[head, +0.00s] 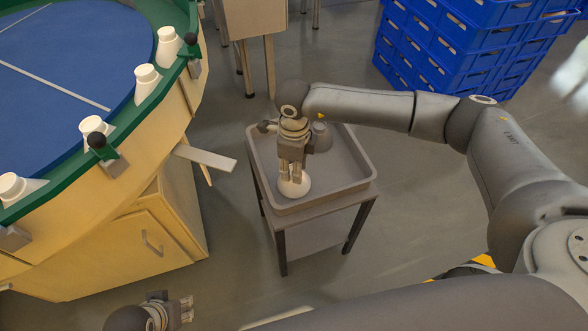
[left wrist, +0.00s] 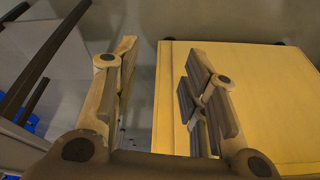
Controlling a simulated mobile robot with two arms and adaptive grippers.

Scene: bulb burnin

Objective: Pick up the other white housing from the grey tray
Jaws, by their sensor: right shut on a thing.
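The grey tray (head: 361,161) sits on a small dark-legged stand in the middle of the head view. A white housing (head: 294,187) is inside it near the front left corner. My right gripper (head: 291,172) points down over the tray and is shut on the top of this housing, hiding part of it. The housing appears to be at the tray floor; I cannot tell if it is lifted. My left gripper (head: 184,309) is low at the left, away from the tray. In the left wrist view its fingers (left wrist: 160,85) are apart with nothing between them.
A round table (head: 70,45) with a blue top and green rim stands at the left. Several white pieces (head: 146,78) sit along its rim. A pale flap (head: 206,158) sticks out towards the tray. Blue crates (head: 455,45) are stacked at the back right.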

